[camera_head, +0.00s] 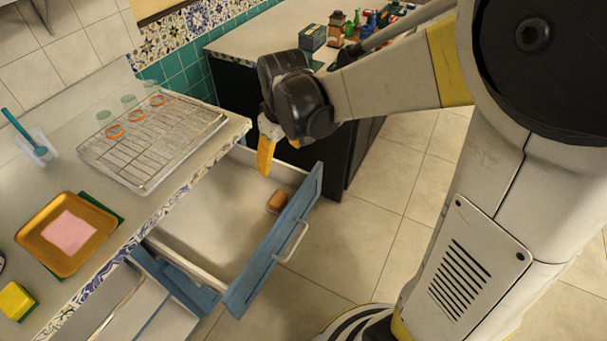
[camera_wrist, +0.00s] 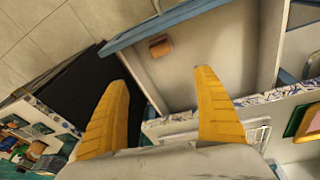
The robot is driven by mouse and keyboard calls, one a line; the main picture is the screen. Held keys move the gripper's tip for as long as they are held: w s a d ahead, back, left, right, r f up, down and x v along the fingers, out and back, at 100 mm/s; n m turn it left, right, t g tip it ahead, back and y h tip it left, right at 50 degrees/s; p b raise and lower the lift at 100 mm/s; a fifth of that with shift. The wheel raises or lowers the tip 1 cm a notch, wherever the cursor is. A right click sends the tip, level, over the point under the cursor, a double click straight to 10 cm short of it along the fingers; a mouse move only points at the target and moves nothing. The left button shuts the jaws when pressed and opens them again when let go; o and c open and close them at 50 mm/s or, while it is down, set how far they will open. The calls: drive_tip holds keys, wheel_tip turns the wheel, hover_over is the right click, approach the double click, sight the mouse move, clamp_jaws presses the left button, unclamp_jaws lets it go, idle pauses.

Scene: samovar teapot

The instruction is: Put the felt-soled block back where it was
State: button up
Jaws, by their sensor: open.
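A small brown block (camera_head: 278,201) lies inside an open blue-fronted drawer (camera_head: 215,225), close to the drawer's front panel. The block also shows in the wrist view (camera_wrist: 160,47), near the inner side of the blue front. Whether it has a felt sole cannot be seen. My gripper (camera_head: 265,158) is above the drawer's back right part, with its yellow fingers pointing down. In the wrist view my gripper (camera_wrist: 160,85) is open, its two yellow fingers wide apart with nothing between them. The block is beyond the fingertips, not touched.
A wire rack (camera_head: 155,140) with orange-rimmed glasses stands on the counter beside the drawer. A gold tray (camera_head: 40,250) with a pink cloth (camera_head: 70,232), a yellow sponge (camera_head: 15,300) and a cup with a teal brush (camera_head: 38,150) are on the counter. A dark cabinet (camera_head: 355,165) stands behind the drawer.

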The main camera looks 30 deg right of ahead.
drive_tip(key=s+r+m+t, duration=0.2)
drive_tip(key=s+r, duration=0.2)
drive_tip(key=s, duration=0.3)
drive_tip(key=s+r+m+t, duration=0.2)
drive_tip(key=s+r, duration=0.2)
drive_tip(key=s, duration=0.3)
drive_tip(key=shift+s+m+t, duration=0.4)
drive_tip(key=shift+f, duration=0.1)
